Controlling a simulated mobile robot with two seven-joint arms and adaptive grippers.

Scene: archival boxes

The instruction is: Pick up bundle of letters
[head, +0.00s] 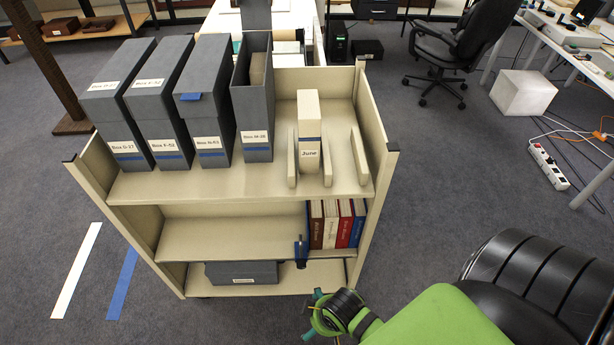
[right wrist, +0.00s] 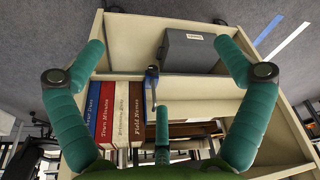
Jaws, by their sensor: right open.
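A cream block with a blue band and the label "June" (head: 309,128), which looks like the bundle of letters, stands upright on the cart's top shelf between low cream dividers. My right gripper (head: 322,312) is in front of the cart, low and to the right, well apart from the bundle. In the right wrist view its green fingers (right wrist: 160,50) are spread wide with nothing between them, facing the lower shelves. I cannot make out the bundle in that view. My left gripper is not in view.
Several grey archive boxes (head: 197,100) stand on the top shelf, left of the bundle. Books (head: 337,223) stand on the middle shelf beside a blue-and-black fitting (head: 300,250). A grey box (head: 240,272) lies on the bottom shelf. The cart's side panel (head: 376,130) rises right of the bundle.

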